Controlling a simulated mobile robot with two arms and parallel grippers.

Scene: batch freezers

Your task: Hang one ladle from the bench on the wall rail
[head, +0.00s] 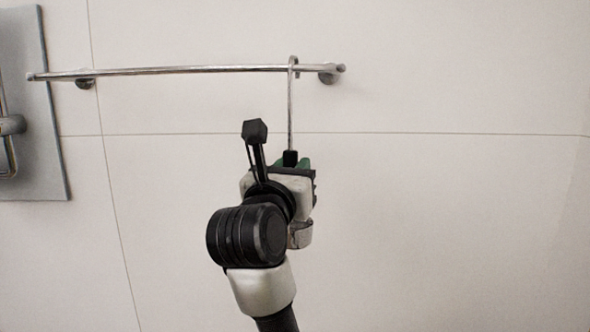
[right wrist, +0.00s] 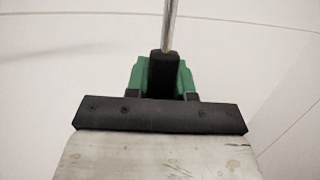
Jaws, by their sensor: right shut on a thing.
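The ladle (head: 291,110) is upright, with a thin metal shaft and a black grip. My right gripper (head: 292,160) is shut on the black grip, below the rail. In the right wrist view the green finger pads of my right gripper (right wrist: 163,80) close on both sides of the ladle's black grip (right wrist: 163,68). The ladle's hooked top is at the wall rail (head: 190,70), near its right end, and reaches above the bar. I cannot tell whether the hook is over the bar or in front of it. A rounded metal part below the gripper looks like the bowl. My left gripper is out of view.
The rail stands off the pale tiled wall (head: 440,210) on two round brackets. No other ladle shows on it. A grey panel (head: 35,100) with a metal fitting (head: 10,126) is at the left edge. The wall right of the rail is bare.

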